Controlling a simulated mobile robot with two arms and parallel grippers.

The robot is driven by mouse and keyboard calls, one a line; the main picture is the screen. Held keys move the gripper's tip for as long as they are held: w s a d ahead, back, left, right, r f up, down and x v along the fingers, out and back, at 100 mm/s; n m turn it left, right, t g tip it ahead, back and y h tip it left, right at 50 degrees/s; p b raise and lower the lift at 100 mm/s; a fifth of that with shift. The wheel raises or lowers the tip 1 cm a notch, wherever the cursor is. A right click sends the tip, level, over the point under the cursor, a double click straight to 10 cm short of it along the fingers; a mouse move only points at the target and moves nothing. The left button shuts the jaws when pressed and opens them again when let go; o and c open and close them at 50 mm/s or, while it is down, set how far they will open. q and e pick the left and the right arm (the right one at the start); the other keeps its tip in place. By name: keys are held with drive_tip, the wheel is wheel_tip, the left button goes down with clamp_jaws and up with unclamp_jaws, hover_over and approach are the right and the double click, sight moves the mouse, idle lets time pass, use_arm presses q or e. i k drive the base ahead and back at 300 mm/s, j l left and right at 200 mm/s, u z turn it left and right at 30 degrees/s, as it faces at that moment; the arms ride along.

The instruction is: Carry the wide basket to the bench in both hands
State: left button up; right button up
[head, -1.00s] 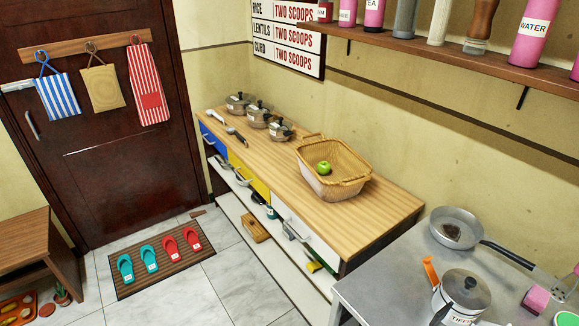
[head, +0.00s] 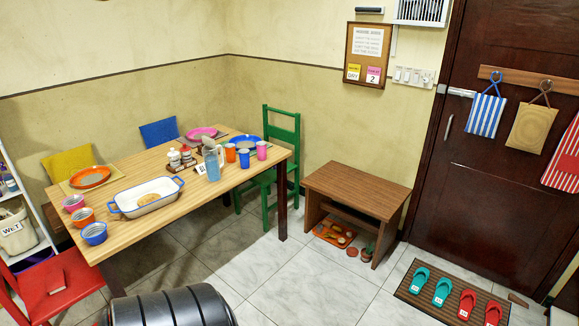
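A low brown wooden bench (head: 358,187) stands against the wall, left of the dark door. Its top is bare. Neither of my grippers shows in the head view.
A tray with small items (head: 335,233) is under the bench. A dining table (head: 215,205) with dishes stands at left, with a green chair (head: 283,165) between it and the bench. A slipper mat (head: 452,293) lies before the door (head: 500,170). Tiled floor (head: 320,280) is clear in front.

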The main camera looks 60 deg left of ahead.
sight(372, 191)
drive_tip(key=u, duration=0.95)
drive_tip(key=i+z, duration=0.1)
drive_tip(key=z, duration=0.35)
drive_tip(key=i+z, duration=0.1)
drive_tip(key=z, duration=0.35)
drive_tip(key=i+z, duration=0.1)
drive_tip(key=z, duration=0.8)
drive_tip(key=i+j+z, duration=0.15)
drive_tip(key=z, duration=0.3)
drive_tip(key=j+z, duration=0.1)
drive_tip(key=z, duration=0.35)
